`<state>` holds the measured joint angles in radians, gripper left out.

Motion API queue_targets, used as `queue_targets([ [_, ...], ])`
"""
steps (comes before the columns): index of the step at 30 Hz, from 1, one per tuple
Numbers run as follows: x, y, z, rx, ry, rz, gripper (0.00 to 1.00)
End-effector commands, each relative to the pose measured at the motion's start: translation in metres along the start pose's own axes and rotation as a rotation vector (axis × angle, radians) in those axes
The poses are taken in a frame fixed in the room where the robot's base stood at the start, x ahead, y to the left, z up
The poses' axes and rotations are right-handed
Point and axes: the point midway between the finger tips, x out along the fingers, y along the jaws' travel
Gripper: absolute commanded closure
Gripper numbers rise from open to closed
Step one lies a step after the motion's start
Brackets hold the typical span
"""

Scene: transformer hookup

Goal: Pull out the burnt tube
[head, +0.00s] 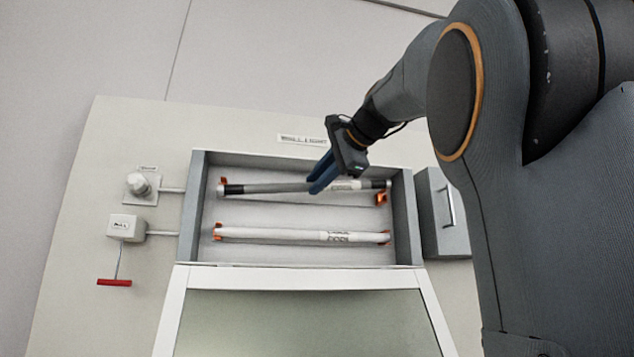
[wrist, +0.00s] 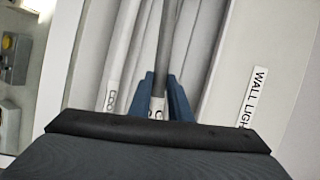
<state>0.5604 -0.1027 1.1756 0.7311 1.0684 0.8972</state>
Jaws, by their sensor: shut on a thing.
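The burnt tube (head: 275,188) is the upper of two tubes in the open wall box. It is darkened along much of its length, with blackened ends. Its left end is by an orange clip (head: 221,187); its right end shows slightly above the right orange clip (head: 381,199). My gripper (head: 321,180) is shut on this tube right of its middle, beside its label. In the wrist view the tube (wrist: 162,60) runs up between the blue fingers (wrist: 160,98). The other tube (head: 290,235) is white and sits below in its clips.
The box (head: 403,220) has grey side walls, and its cover (head: 310,310) hangs open below. A grey handled box (head: 446,212) is close at the right. A round knob (head: 138,184) and a switch box with a red pull handle (head: 114,282) are at the left.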

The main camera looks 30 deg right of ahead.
Motion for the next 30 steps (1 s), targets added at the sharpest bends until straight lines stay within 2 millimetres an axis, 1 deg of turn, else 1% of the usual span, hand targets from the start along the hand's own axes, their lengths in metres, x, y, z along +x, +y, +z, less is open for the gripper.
queue_targets([
  [18,-0.038,0.014,0.016,0.0,0.001,-0.001,1.0],
  [27,-0.04,0.014,0.017,0.0,0.0,-0.001,1.0],
  [30,-0.037,0.013,0.016,0.0,0.0,0.0,1.0],
])
